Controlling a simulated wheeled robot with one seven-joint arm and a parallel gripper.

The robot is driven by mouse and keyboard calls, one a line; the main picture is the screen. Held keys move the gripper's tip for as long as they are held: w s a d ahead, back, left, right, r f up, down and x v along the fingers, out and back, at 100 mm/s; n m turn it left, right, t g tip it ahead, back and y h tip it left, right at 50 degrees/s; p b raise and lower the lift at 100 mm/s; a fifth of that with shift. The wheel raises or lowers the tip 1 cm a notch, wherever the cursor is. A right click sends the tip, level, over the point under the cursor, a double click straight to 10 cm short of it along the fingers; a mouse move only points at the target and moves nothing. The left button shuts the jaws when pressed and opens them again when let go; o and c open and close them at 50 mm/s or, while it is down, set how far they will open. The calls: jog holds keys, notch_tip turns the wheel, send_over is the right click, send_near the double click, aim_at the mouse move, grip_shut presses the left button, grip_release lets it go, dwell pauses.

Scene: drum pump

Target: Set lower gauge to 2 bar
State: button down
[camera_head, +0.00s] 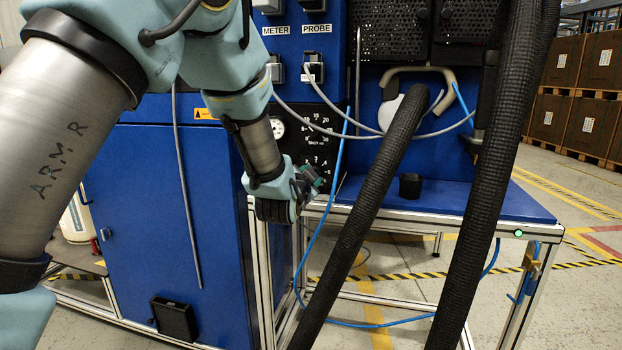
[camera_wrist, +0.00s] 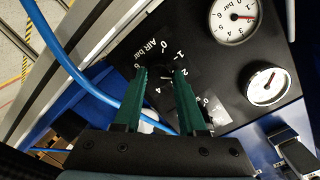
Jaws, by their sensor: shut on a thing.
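My gripper (camera_head: 309,180) is at the lower part of the black control panel (camera_head: 318,130). In the wrist view its two green fingers (camera_wrist: 163,76) stand on either side of a dark knob at the middle of a dial marked "AIR bar" (camera_wrist: 157,50). They are shut on this knob, which is mostly hidden. Two round white gauges show in the wrist view: one at the top (camera_wrist: 232,18) marked "bar", with a red needle, and another nearer (camera_wrist: 268,87), whose reading is too small to tell. One gauge (camera_head: 277,128) shows in the head view.
A blue hose (camera_head: 331,200) hangs beside my gripper and crosses near the fingers in the wrist view. Two thick black hoses (camera_head: 375,200) (camera_head: 500,150) stand to the right. A black cup (camera_head: 410,186) sits on the blue bench (camera_head: 460,198).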

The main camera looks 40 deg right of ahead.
dwell(0.4)
jog(key=shift+c, duration=2.4)
grip_release()
jog(key=v, duration=1)
jog(key=shift+s+a+b, duration=0.25)
jog(key=shift+a+b, duration=0.05)
jog(key=shift+b, duration=0.1)
